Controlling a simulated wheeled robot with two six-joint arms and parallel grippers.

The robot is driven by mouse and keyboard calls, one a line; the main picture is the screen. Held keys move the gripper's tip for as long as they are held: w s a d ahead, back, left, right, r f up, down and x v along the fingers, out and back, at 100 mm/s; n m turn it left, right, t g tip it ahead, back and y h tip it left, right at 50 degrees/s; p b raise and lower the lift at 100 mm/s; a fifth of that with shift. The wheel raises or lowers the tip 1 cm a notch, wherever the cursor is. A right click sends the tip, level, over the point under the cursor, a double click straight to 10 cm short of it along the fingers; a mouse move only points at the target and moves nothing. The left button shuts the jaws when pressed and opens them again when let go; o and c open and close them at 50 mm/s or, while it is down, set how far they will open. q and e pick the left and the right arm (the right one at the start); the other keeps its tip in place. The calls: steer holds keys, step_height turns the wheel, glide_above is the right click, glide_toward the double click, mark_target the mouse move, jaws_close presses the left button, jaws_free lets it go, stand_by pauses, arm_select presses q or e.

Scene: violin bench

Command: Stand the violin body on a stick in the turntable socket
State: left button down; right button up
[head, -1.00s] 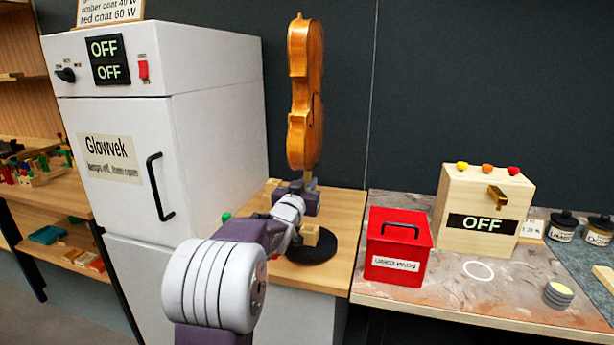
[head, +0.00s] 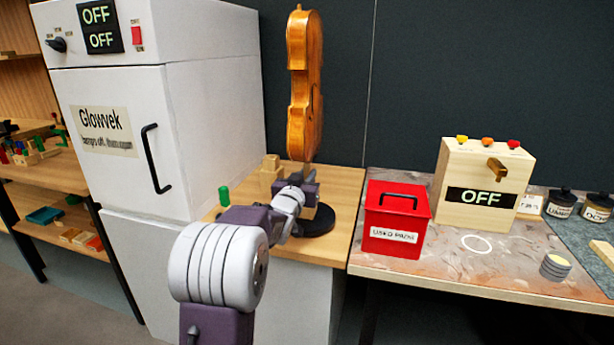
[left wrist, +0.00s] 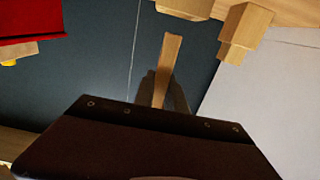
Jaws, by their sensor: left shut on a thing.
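The orange-brown violin body (head: 304,90) is upright in the head view, seen nearly edge-on. My left gripper (head: 304,188) is shut on the wooden stick below it. In the left wrist view the pale stick (left wrist: 169,60) rises from between the dark fingers (left wrist: 164,92). The turntable, a black round disc (head: 318,222), is on the wooden bench behind and below my gripper. Its socket is hidden behind my gripper in the head view. I cannot tell whether the stick's lower end touches it. My right gripper is not in view.
A stepped wooden block (head: 270,177) and a small green object (head: 224,196) stand left of the turntable. The white Glowvek cabinet (head: 205,110) is close on the left. A red box (head: 397,222) and a wooden box reading OFF (head: 482,190) stand on the right bench.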

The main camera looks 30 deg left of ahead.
arm_select(q)
steer(key=shift+f+b, duration=2.6)
steer(key=shift+f, duration=0.45)
steer(key=c, duration=1.3)
jaws_free()
steer(key=shift+s, duration=0.1)
steer(key=p+v, duration=0.2)
steer(key=v, duration=0.7)
